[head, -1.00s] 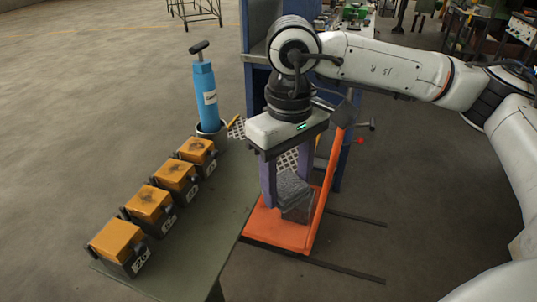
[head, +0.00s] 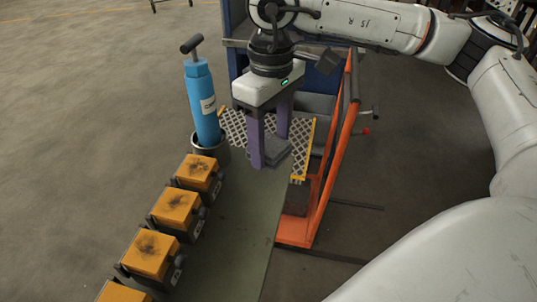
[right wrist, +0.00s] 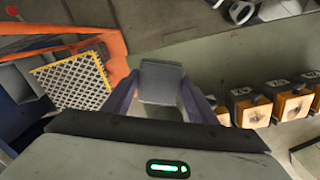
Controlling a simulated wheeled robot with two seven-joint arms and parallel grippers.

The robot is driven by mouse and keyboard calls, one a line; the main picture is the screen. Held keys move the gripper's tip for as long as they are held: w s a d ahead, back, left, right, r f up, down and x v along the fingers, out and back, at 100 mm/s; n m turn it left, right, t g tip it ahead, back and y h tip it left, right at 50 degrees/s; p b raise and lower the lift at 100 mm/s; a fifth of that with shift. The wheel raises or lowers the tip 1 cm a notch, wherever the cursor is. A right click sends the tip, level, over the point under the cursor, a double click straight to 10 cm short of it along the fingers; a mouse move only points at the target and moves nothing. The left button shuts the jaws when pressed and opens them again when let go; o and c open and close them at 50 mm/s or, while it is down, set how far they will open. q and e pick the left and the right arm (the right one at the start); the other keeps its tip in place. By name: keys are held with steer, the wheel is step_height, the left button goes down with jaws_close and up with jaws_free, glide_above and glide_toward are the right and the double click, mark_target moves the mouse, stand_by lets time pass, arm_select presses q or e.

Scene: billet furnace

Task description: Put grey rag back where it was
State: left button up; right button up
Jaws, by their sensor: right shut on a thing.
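The grey rag (head: 278,149) is between the purple fingers of my right gripper (head: 268,150), which is shut on it. The rag is at the far end of the green table (head: 231,225), in front of the perforated plate. I cannot tell whether the rag touches the table. In the right wrist view the rag (right wrist: 162,82) shows as a folded grey block between the fingers, with the green table behind it. My left gripper is not in view.
The perforated plate with yellow edges (head: 305,140) lies behind the gripper. A blue pump-like cylinder (head: 203,103) stands in a dark cup (head: 211,148) to the left. Several orange-topped blocks (head: 177,208) line the table's left side. An orange frame (head: 325,205) stands right of the table.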

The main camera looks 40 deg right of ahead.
mark_target(270, 144)
steer(key=shift+f, duration=2.25)
steer(key=o, duration=1)
steer(key=shift+w+r, duration=0.1)
step_height(270, 144, up, 12)
steer(key=shift+r, duration=0.1)
